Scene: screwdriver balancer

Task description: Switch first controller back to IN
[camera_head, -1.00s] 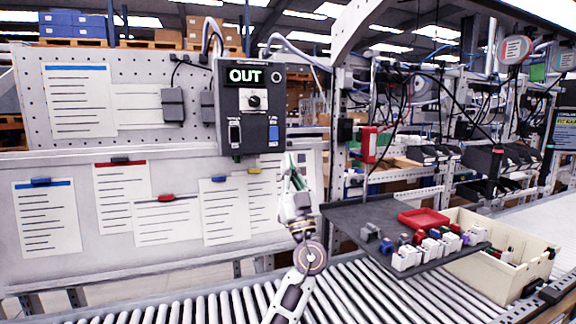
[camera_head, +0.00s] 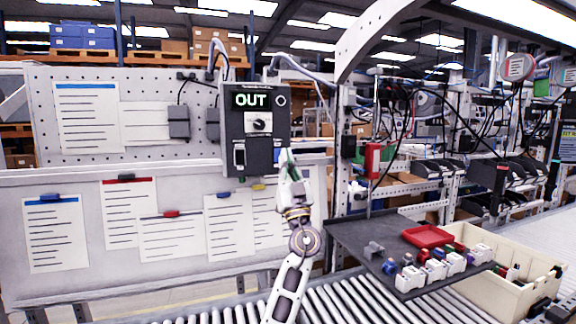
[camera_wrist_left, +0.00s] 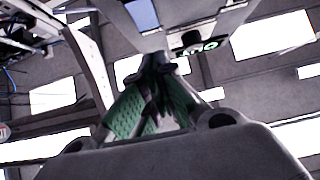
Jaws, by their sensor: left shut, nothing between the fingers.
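The dark controller box (camera_head: 254,146) hangs on the pegboard, and its green display (camera_head: 251,100) reads OUT. A round selector knob (camera_head: 258,123) sits below the display, with a rocker switch (camera_head: 239,155) at lower left. I cannot tell whether the fingers touch the box. My right gripper is out of view.
Cables run above the box, and paper sheets (camera_head: 170,236) hang on the panel below. A dark tray (camera_head: 350,237) with a red bin (camera_head: 427,236) and several small parts stands at right, beside a cream crate (camera_head: 545,272). A roller conveyor (camera_head: 350,300) runs in front.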

